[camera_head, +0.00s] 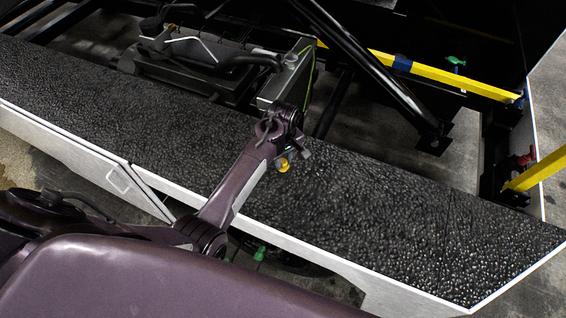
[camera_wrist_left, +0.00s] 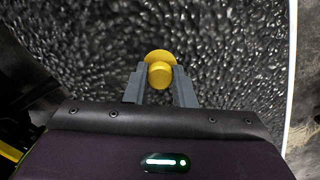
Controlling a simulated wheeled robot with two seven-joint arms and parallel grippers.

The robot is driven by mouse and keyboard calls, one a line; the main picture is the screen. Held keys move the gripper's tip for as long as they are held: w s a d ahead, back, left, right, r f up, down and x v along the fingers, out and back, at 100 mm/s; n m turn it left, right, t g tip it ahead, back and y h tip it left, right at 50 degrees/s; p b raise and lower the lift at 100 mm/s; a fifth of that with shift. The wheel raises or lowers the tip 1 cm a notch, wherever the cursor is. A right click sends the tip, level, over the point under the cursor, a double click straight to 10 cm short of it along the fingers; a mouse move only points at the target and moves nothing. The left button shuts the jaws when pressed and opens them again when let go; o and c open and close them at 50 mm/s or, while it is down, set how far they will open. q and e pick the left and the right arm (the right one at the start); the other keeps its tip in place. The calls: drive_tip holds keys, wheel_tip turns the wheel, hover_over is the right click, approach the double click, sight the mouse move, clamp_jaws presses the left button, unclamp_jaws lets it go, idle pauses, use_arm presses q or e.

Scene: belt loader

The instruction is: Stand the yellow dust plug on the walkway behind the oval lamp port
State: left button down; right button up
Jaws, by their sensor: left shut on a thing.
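The yellow dust plug (camera_head: 283,166) is at my left gripper (camera_head: 284,153), over the black textured walkway (camera_head: 370,210). In the left wrist view the plug (camera_wrist_left: 160,73) sits between the two grey fingertips of my left gripper (camera_wrist_left: 160,84), which is shut on it. Its wider round flange shows beyond the fingers. I cannot tell whether the plug touches the walkway. I cannot make out the oval lamp port in either view; my arm covers part of the white side edge. My right gripper is not in view.
Dark machinery with a grey box (camera_head: 285,80) stands along the walkway's far side. A black diagonal strut (camera_head: 375,70) and yellow rails (camera_head: 450,78) rise beyond. The walkway is clear to the right. A green fitting (camera_head: 260,253) shows below the white side edge (camera_head: 300,246).

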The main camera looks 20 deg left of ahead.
sight(283, 162)
use_arm(q)
drive_tip(key=shift+f, duration=1.4)
drive_tip(key=c, duration=1.2)
unclamp_jaws()
drive_tip(key=shift+r, duration=0.1)
wheel_tip(283, 162, up, 12)
drive_tip(key=b, duration=0.1)
drive_tip(key=shift+b, duration=0.3)
drive_tip(key=shift+s, duration=0.1)
